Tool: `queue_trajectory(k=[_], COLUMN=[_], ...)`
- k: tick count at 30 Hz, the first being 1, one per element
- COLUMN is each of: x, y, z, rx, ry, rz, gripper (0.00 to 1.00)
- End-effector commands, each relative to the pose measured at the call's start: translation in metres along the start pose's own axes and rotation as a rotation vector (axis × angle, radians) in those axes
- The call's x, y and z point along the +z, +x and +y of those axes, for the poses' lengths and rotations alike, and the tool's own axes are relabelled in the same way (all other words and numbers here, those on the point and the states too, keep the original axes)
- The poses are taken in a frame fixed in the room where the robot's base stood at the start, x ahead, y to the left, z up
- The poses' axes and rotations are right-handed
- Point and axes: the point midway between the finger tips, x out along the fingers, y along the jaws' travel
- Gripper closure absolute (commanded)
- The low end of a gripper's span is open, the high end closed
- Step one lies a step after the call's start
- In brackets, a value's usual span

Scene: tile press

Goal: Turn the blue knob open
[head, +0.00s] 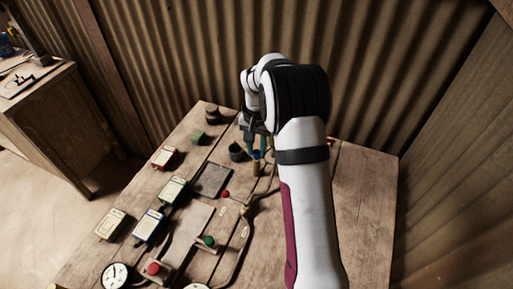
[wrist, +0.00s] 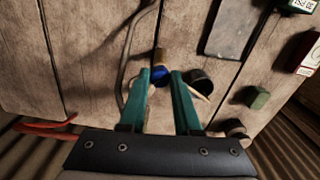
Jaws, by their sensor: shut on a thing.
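The blue knob (wrist: 160,74) shows between the two green fingertips of my gripper (wrist: 161,78) in the wrist view. In the head view the blue knob (head: 256,155) sits on top of a brass-coloured fitting (head: 256,168) on the wooden bench. My gripper (head: 257,146) points down over it and is shut on the knob. The fingers cover the knob's sides, and its turned angle cannot be made out.
A dark cup (head: 237,152) stands close to the left of the knob. A dark plate (head: 213,180), a pipe (head: 262,196), a red button (head: 153,268), a green button (head: 209,241) and several small boxes fill the bench's left. A corrugated wall (head: 190,60) rises behind.

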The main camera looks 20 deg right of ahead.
Motion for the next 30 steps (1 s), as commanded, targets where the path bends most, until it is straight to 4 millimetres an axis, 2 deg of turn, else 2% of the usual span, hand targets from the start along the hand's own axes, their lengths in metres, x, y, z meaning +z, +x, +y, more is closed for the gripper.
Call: queue_trajectory(k=[15,30], x=[-0.0002,-0.0004], y=[-0.001,-0.0011], z=[0.0006,0.0009], rx=[-0.001,-0.001], ry=[-0.454,-0.682], rz=[0.0,0.0], gripper=[1.0,1.0])
